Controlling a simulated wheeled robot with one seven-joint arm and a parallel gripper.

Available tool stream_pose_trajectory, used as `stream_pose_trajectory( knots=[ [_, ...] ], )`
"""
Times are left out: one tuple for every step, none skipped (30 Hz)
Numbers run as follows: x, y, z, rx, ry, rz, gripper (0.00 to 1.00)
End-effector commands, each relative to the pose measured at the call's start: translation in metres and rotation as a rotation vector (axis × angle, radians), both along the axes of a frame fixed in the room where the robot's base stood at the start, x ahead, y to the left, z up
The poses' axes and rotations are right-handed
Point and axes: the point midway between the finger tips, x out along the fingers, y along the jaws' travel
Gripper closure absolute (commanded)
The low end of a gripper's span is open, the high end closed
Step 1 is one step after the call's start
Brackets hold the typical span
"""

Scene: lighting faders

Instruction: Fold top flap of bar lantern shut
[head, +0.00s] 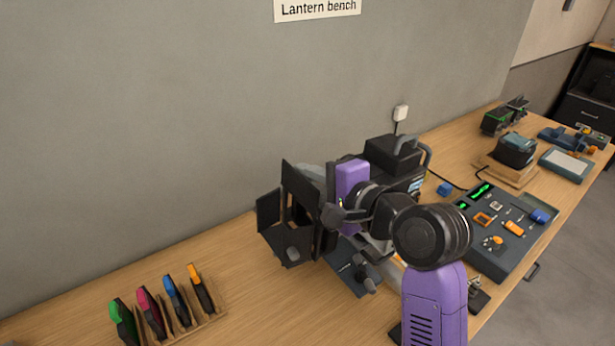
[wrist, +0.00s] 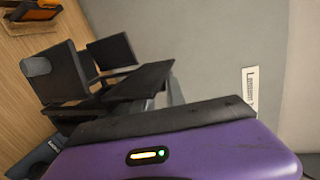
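The bar lantern (head: 393,157) is a black lamp with a carry handle, standing on the bench. Its dark flaps (head: 300,190) stand out around its front, at the left end of the lamp. In the wrist view, flat dark flaps (wrist: 58,78) show ahead, beyond a dark horizontal panel (wrist: 145,80). I cannot tell for sure which is the top flap. My gripper (head: 350,183), with a purple body, is beside the flaps at the lantern's front. Its fingertips are hidden in the head view, and contact with a flap cannot be made out.
A rack (head: 205,325) of several coloured-top pieces stands at the front left. A grey tray (head: 490,262) of small parts lies to the right. Boxes and devices stand farther right. A wall with a "Lantern bench" sign (head: 318,9) closes the back. Bare wood lies left of the lantern.

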Motion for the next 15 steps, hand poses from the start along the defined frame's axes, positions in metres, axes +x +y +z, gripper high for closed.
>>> stream_pose_trajectory(
  knots=[
    [0.0005,-0.001,-0.001,0.0,0.002,-0.002,0.77],
    [0.0005,-0.001,-0.0009,0.0,0.001,-0.002,0.71],
    [0.0004,-0.0009,-0.001,-0.001,0.002,-0.002,0.63],
    [0.0003,-0.0009,-0.0011,-0.001,0.002,-0.002,0.62],
    [0.0003,-0.0009,-0.0012,-0.001,0.002,-0.002,0.62],
    [0.0002,-0.0007,-0.0015,-0.001,0.003,-0.001,0.62],
    [0.0001,-0.0007,-0.0016,-0.001,0.003,-0.001,0.62],
    [0.0,-0.0006,-0.0017,-0.001,0.003,-0.001,0.62],
    [0.0001,-0.0006,-0.0019,-0.002,0.004,-0.001,0.62],
    [0.0,-0.0005,-0.002,-0.002,0.004,-0.001,0.62],
    [-0.0001,-0.0004,-0.0021,-0.002,0.004,-0.001,0.62],
    [-0.0001,-0.0004,-0.0023,-0.002,0.005,-0.001,0.62],
    [-0.0002,-0.0003,-0.0024,-0.002,0.005,0.0,0.62],
    [-0.0002,-0.0003,-0.0025,-0.002,0.005,0.0,0.62],
    [-0.0002,-0.0002,-0.0026,-0.003,0.005,0.0,0.62]
  ],
)
